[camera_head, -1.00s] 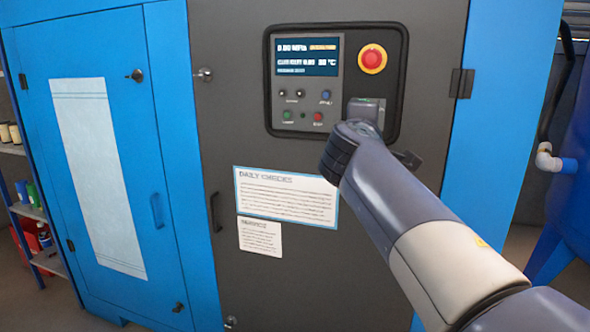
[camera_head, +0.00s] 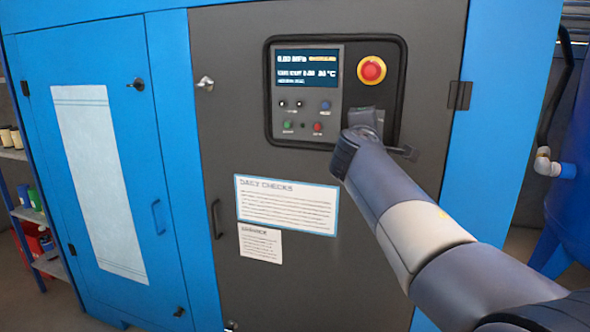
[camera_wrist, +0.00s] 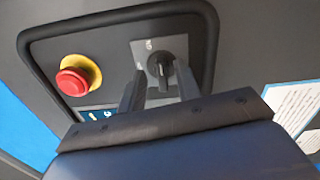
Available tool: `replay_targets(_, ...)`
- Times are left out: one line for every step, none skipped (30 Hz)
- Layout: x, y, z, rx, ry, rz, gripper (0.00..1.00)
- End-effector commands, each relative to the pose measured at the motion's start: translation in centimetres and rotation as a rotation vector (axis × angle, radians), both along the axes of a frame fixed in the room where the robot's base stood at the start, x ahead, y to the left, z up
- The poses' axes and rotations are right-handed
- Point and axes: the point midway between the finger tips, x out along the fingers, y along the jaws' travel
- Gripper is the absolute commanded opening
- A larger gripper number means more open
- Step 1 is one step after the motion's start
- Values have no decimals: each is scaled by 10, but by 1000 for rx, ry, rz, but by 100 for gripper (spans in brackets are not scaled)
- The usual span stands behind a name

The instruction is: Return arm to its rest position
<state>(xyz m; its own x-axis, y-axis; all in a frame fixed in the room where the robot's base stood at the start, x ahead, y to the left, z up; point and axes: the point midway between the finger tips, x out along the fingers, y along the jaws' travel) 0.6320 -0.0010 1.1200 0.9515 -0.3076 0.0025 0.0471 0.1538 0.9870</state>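My arm reaches up from the lower right to the control panel of a blue and grey cabinet in the head view. In the wrist view my gripper (camera_wrist: 161,78) has its two fingers apart, with nothing held between them. A black rotary switch (camera_wrist: 160,65) on a light plate shows between and beyond the fingertips; whether they touch it cannot be told. In the head view my wrist hides the fingers and most of the switch plate (camera_head: 367,116).
A red emergency stop button (camera_head: 371,70) stands out above the switch. A display (camera_head: 307,67) and small buttons are to its left. Cabinet door handles (camera_head: 216,218) protrude. A blue tank (camera_head: 570,215) stands at the right, shelves (camera_head: 30,215) at the left.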

Motion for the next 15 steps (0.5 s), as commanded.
replay_targets(0,0,5,-44,17,0,32)
replay_targets(0,0,5,-71,27,0,32)
replay_targets(0,0,5,-109,38,-1,32)
replay_targets(0,0,5,-136,48,0,32)
replay_targets(0,0,5,-163,57,0,32)
replay_targets(0,0,5,-199,68,0,32)
replay_targets(0,1,5,-226,77,0,32)
replay_targets(0,1,5,-253,86,0,32)
replay_targets(0,1,5,-287,97,0,32)
replay_targets(0,1,5,-315,105,0,32)
replay_targets(0,1,5,-339,114,0,32)
replay_targets(0,1,6,-374,125,0,32)
replay_targets(0,1,6,-401,133,0,32)
replay_targets(0,1,5,-425,142,0,32)
replay_targets(0,1,5,-458,153,0,32)
